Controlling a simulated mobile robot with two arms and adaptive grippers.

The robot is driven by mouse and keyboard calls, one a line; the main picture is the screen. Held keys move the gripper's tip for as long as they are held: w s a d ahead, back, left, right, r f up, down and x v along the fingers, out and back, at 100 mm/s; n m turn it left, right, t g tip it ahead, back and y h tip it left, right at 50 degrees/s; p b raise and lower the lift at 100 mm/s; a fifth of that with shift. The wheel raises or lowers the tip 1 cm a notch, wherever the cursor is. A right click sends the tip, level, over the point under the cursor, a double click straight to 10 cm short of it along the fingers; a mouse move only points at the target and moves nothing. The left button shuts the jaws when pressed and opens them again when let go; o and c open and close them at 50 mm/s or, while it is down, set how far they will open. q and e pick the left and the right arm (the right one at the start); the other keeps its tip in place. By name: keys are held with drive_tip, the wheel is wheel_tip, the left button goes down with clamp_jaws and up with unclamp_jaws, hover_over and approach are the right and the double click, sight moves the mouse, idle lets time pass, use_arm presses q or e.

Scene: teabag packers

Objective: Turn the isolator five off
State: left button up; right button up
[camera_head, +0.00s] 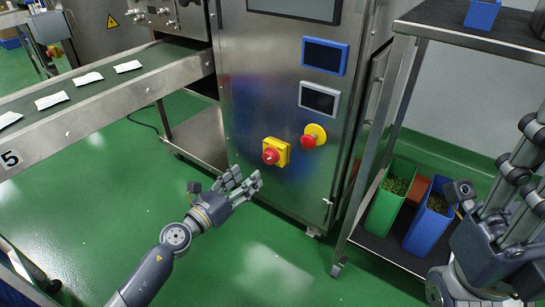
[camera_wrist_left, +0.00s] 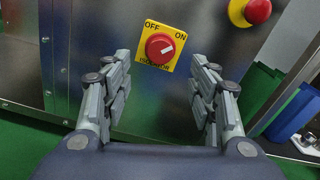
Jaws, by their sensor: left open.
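The isolator (camera_head: 276,152) is a yellow plate with a red rotary knob on the front of the steel cabinet. In the left wrist view its knob (camera_wrist_left: 160,48) sits between the words OFF and ON, and its white mark points up and right towards ON. My left gripper (camera_head: 246,186) is open and empty, below and left of the isolator, apart from it. In the left wrist view its fingers (camera_wrist_left: 162,70) stand either side of the knob, not touching it. My right gripper (camera_head: 492,168) is at the right edge, its fingers spread and empty.
A red mushroom button on yellow (camera_head: 313,136) sits right of the isolator, below two small screens. A conveyor (camera_head: 90,95) with white packets and a plate marked 5 (camera_head: 10,159) is at left. A shelf rack (camera_head: 470,35) with green and blue bins stands at right.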

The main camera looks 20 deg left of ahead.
sight(267, 158)
use_arm(q)
drive_tip(key=b+x, duration=0.1)
drive_tip(key=x, duration=0.9)
drive_tip(key=c, duration=1.1)
